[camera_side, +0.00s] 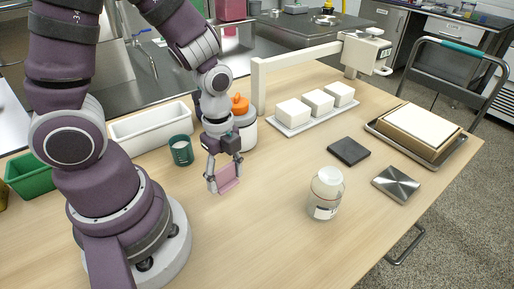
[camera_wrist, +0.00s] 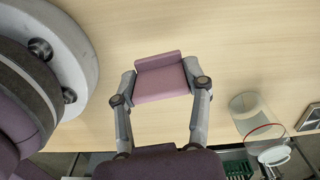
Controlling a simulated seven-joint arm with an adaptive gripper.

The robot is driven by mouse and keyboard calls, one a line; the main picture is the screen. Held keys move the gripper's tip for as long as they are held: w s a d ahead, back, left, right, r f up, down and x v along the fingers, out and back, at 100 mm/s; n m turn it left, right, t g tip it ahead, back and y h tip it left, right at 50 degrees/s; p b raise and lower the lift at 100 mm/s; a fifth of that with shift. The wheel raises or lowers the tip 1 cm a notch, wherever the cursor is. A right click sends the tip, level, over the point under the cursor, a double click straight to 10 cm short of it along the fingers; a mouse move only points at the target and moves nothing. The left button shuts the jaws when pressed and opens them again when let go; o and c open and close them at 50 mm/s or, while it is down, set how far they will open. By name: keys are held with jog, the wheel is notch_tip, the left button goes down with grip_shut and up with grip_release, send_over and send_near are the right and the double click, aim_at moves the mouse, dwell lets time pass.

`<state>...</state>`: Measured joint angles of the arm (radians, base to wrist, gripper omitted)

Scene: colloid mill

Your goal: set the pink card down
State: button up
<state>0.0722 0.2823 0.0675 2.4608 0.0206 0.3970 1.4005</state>
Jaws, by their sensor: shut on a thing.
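The pink card (camera_side: 228,178) is a small mauve-pink piece with a raised lip along one edge. My gripper (camera_side: 224,182) is shut on it, a finger at each side, near the middle left of the wooden table (camera_side: 265,225). In the wrist view the card (camera_wrist: 162,82) sits between the two fingertips of my gripper (camera_wrist: 160,86), with bare wood behind it. Whether the card touches the table or hangs just above it, I cannot tell.
A clear jar with a white lid (camera_side: 326,193) stands to the right. A dark square pad (camera_side: 348,151) and a metal plate (camera_side: 396,184) lie beyond it. A green cup (camera_side: 181,151) and an orange-topped container (camera_side: 243,122) stand behind my gripper. The table's front middle is clear.

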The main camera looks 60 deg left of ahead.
jog(key=shift+m, duration=0.6)
jog(key=d, duration=0.2)
jog(key=d+r, duration=0.1)
jog(key=d, duration=0.5)
jog(key=shift+r, duration=0.4)
jog(key=r, duration=0.1)
send_over(259, 267)
jog(key=shift+m, duration=0.3)
notch_tip(259, 267, down, 7)
jog(key=shift+r, duration=0.1)
jog(key=shift+f, duration=0.4)
jog(key=shift+f, duration=0.1)
jog(key=o, duration=0.8)
jog(key=shift+o, duration=0.2)
